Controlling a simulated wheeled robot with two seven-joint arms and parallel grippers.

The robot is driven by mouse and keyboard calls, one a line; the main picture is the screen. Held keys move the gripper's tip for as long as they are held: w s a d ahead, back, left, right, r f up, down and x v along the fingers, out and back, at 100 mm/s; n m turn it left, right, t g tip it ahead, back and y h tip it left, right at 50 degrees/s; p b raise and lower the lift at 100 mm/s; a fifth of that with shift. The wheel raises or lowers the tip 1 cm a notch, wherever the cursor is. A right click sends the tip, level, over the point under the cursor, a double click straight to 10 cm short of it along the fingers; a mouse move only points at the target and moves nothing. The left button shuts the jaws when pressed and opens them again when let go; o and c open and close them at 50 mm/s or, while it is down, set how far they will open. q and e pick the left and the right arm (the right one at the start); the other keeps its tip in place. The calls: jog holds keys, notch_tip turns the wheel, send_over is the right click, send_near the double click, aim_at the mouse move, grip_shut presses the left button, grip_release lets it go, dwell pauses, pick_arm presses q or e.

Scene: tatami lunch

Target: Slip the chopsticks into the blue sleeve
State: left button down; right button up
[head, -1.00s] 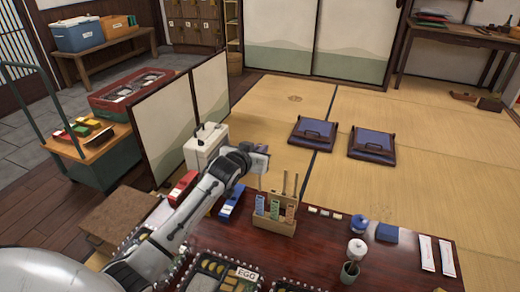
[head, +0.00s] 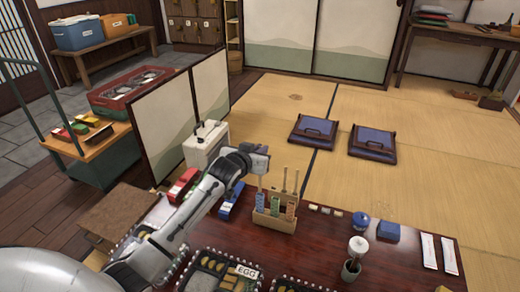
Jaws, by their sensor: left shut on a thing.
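A wooden stand (head: 273,222) on the dark table holds upright sleeves side by side: the blue sleeve (head: 260,201) at left, a green one (head: 274,205) in the middle and an orange one (head: 291,209) at right. Thin sticks rise from the green and orange sleeves. My left gripper (head: 259,168) is above the blue sleeve, shut on the chopsticks (head: 260,183), which point down in line with it. Their lower ends are at the sleeve's top; I cannot tell how far they are inside. The fingertips are small and partly hidden. My right gripper is not in view.
Left of the stand are a blue object (head: 231,202) and a red one (head: 184,185), close under my left arm. Bento boxes (head: 222,272) lie in front. A cup with a whisk (head: 351,269), a blue box (head: 388,231) and white packets (head: 429,250) are at right.

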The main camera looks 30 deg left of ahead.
pick_arm(q)
jog(key=shift+f+p, duration=0.4)
jog(key=shift+p, duration=0.15)
dwell(0.9)
jog(key=shift+f, duration=0.15)
dwell(0.3)
jog(key=shift+f+b, duration=0.35)
jog(key=shift+f, duration=0.3)
jog(key=shift+f, duration=0.1)
jog(key=shift+f+b, duration=0.4)
jog(key=shift+f, duration=0.35)
jog(key=shift+f, duration=0.2)
dwell(0.5)
jog(key=shift+f+b, duration=0.6)
jog(key=shift+f, duration=0.25)
jog(key=shift+f, duration=0.1)
